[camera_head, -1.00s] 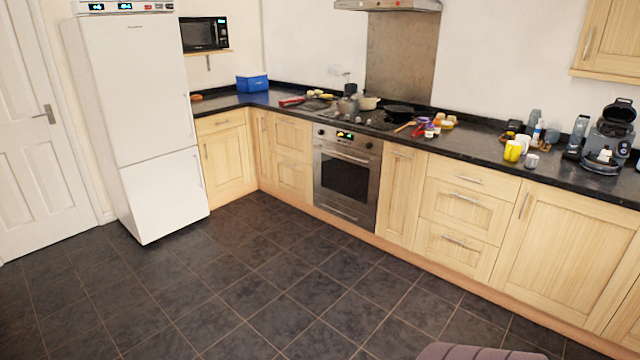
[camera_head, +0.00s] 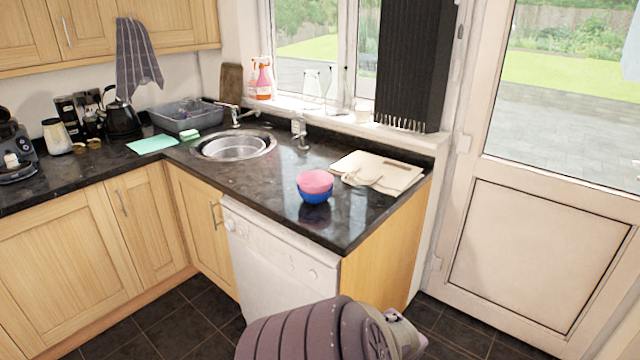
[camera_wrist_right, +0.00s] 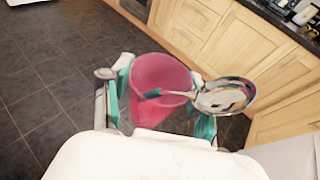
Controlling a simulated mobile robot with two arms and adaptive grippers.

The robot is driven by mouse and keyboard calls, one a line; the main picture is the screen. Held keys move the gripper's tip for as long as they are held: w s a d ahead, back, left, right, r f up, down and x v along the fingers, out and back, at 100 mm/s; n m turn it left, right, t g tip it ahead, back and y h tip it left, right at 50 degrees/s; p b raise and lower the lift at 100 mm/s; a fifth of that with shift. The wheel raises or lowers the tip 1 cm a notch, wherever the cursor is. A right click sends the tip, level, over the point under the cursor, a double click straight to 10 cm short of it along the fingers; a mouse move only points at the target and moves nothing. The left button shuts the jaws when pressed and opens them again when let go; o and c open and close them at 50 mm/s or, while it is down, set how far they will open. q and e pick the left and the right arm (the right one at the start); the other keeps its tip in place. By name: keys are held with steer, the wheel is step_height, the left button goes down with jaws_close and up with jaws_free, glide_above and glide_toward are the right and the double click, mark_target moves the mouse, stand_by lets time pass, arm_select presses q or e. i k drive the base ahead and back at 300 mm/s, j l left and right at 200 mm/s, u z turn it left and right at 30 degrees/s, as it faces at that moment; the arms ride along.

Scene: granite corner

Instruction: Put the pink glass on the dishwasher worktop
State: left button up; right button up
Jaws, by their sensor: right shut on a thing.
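The pink glass (camera_wrist_right: 160,85) is between the teal-padded fingers of my right gripper (camera_wrist_right: 158,92), seen in the right wrist view. The gripper is shut on it and holds it above the floor. A shiny metal spoon-like utensil (camera_wrist_right: 225,96) reaches over the glass's rim, its round end outside on the right. The dishwasher worktop (camera_head: 265,200) is the dark counter above the white dishwasher (camera_head: 275,260) in the head view. My right gripper and the glass are out of the head view. My left gripper is in neither current view.
A pink bowl in a blue bowl (camera_head: 315,196) stands on the worktop's front part. Pale chopping boards (camera_head: 395,178) lie behind to the right, and the sink (camera_head: 233,147) is to the left. Bare worktop shows between sink and bowls. My arm crosses the bottom of the head view.

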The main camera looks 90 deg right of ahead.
mark_target(274, 183)
steer(key=i+l+z, duration=0.1)
steer(key=l+z, duration=0.15)
steer(key=z, duration=0.15)
steer(key=i+l+z, duration=0.2)
steer(key=z, duration=0.25)
steer(key=i+l+z, duration=0.15)
steer(key=z, duration=0.25)
steer(key=i+l+z, duration=0.1)
steer(key=z, duration=0.35)
steer(key=i+z, duration=0.2)
steer(key=i, duration=0.9)
